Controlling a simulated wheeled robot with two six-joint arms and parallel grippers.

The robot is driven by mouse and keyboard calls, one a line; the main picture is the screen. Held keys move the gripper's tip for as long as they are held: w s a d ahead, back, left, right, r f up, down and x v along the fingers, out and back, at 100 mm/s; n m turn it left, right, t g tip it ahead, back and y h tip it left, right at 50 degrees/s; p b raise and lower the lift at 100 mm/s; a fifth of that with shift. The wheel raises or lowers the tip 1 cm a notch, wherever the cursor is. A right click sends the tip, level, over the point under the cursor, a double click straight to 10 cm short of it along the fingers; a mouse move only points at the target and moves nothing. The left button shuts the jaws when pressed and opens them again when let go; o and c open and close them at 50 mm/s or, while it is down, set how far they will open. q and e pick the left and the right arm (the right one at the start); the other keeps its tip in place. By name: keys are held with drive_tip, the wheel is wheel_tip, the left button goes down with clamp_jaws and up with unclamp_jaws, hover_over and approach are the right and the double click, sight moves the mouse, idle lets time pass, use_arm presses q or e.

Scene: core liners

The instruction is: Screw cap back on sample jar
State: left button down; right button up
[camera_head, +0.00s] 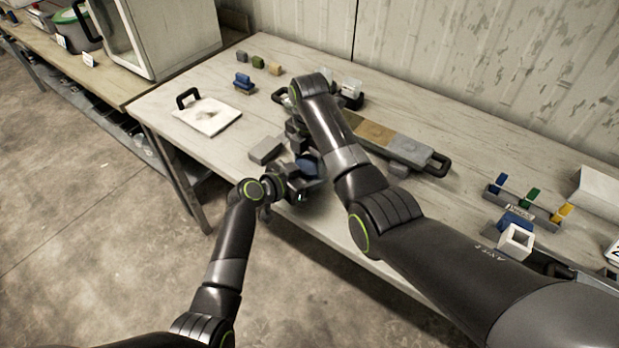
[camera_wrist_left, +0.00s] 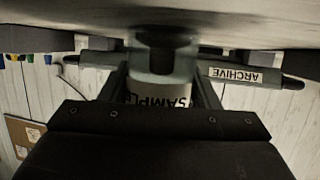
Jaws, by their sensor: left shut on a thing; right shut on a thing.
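The sample jar (camera_wrist_left: 150,98), pale with dark letters reading "SAMPL", stands between the two fingers of my left gripper (camera_wrist_left: 162,100) in the left wrist view. In the head view my left gripper (camera_head: 303,182) is shut at the table's front edge, with a blue piece (camera_head: 307,164) showing at it. A dark round part (camera_wrist_left: 166,42) shows at the jar's end; I cannot tell whether it is seated on the jar. My right gripper (camera_head: 297,137) is shut close behind the left one, under its own wrist. It seems to hold the cap, but its fingertips and the cap are largely hidden.
A long tray (camera_head: 408,147) with tan and grey sections and a black handle (camera_head: 440,163) lies behind my right arm. A grey block (camera_head: 265,150) and a white board (camera_head: 208,115) are at the left. A rack with coloured flags (camera_head: 523,208) stands at the right.

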drive_tip(key=shift+m, duration=0.9)
drive_tip(key=o, duration=1.1)
drive_tip(key=shift+r, duration=2.3)
drive_tip(key=shift+c, duration=0.5)
drive_tip(key=shift+r+n, duration=1.6)
drive_tip(key=shift+r, duration=0.15)
